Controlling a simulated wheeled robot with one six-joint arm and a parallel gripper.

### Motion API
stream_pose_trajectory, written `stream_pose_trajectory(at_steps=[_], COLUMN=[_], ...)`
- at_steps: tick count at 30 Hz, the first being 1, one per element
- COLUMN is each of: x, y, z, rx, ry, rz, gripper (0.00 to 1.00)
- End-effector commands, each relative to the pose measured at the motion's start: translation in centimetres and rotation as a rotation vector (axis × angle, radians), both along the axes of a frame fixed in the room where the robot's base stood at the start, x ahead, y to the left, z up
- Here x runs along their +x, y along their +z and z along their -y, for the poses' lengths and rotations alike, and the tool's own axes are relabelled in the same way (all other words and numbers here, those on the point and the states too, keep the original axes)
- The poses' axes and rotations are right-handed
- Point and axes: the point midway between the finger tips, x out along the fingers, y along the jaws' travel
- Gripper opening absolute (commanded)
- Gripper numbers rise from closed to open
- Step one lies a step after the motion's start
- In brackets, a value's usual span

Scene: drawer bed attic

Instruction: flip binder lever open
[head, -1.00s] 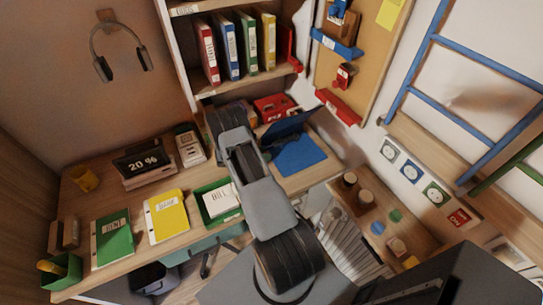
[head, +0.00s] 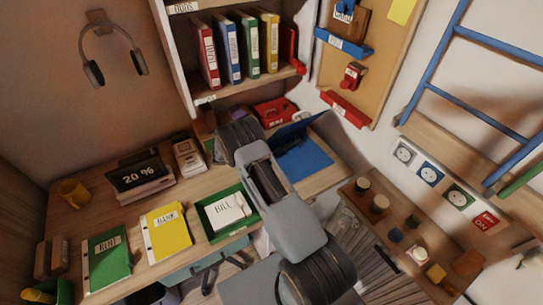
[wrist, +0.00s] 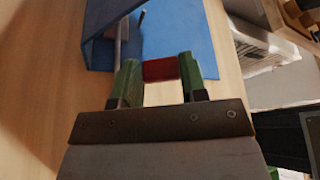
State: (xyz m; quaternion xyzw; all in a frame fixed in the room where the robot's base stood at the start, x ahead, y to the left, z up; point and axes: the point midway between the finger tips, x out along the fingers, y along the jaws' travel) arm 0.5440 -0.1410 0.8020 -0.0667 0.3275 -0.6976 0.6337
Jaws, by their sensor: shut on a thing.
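The blue binder (head: 306,163) lies open on the desk, with its cover (head: 294,131) raised, in the head view. It also fills the top of the wrist view (wrist: 185,32), where a thin metal rod stands near the raised cover. My gripper (wrist: 160,70) has green fingers closed on a red piece (wrist: 160,69) in front of the blue binder. The red piece looks like the lever's grip, but its link to the metal parts is hidden. In the head view my arm hides the gripper and the lever.
A green tray with a bill (head: 228,210), a yellow folder (head: 166,234) and a green folder (head: 106,256) lie left of my arm. A shelf of upright binders (head: 237,47) stands behind. A side shelf with small jars (head: 380,204) is at right.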

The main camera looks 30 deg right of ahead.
Motion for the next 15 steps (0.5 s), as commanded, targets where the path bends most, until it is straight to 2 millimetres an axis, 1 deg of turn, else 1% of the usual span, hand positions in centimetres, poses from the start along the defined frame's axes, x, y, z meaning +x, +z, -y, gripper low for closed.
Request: stream_pose_trajectory(at_steps=[9,10,15], x=[0.0,-0.02,-0.03], y=[-0.01,-0.01,-0.02], z=[0.08,0.1,0.14], rx=[0.0,0.0,-0.001], ry=[0.0,0.0,-0.001], rz=[-0.002,-0.002,-0.002], gripper=[0.0,0.42,0.58])
